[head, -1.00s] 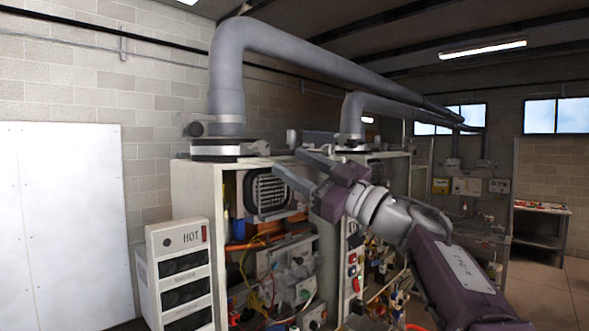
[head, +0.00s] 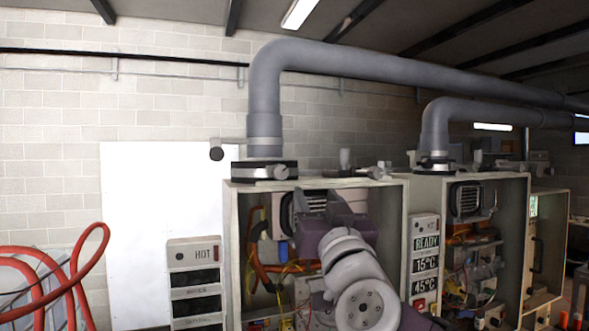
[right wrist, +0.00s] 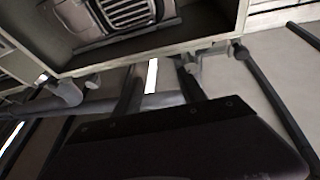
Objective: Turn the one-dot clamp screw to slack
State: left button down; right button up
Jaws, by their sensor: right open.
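A clamp band (head: 262,170) with a round screw head (head: 281,172) sits at the foot of the near grey flue pipe (head: 264,125), on top of the left heater cabinet. A similar clamp (head: 436,160) is around the foot of the second flue pipe. Dot marks are too small to read, so I cannot tell which screw has one dot. My right gripper (head: 338,222) is in front of the left cabinet, below and right of its clamp, apart from it. Its fingers (right wrist: 160,82) are spread and empty in the right wrist view. My left gripper is out of view.
Valve-like fittings (head: 375,169) stand on the left cabinet's top edge. The open cabinet (head: 232,245) shows a grille, hoses and wires. A display panel (head: 425,265) reads READY, and a HOT panel (head: 194,280) stands at left. Red hose loops (head: 88,250) are at lower left.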

aim_at(281, 174)
jog(key=s+a+r+n+y, duration=0.1)
jog(key=s+a+r+y, duration=0.1)
jog(key=a, duration=0.4)
jog(key=w+p, duration=0.1)
jog(key=w, duration=0.1)
jog(key=w+r+p, duration=0.1)
jog(key=w, duration=0.1)
jog(key=w+r+p, duration=0.1)
jog(key=w, duration=0.1)
jog(key=shift+w+d+r, duration=0.1)
jog(key=shift+w+d, duration=0.05)
jog(key=shift+d, duration=0.05)
jog(key=shift+w+a+r+p, duration=0.15)
jog(key=shift+w+a+p, duration=0.1)
jog(key=shift+w, duration=0.2)
jog(key=shift+w+a+r+p, duration=0.1)
jog(key=shift+w+a+p, duration=0.15)
jog(key=shift+w, duration=0.15)
jog(key=shift+w+a, duration=0.1)
jog(key=shift+a, duration=0.25)
jog(key=shift+d, duration=0.3)
jog(key=c, duration=0.9)
grip_shut()
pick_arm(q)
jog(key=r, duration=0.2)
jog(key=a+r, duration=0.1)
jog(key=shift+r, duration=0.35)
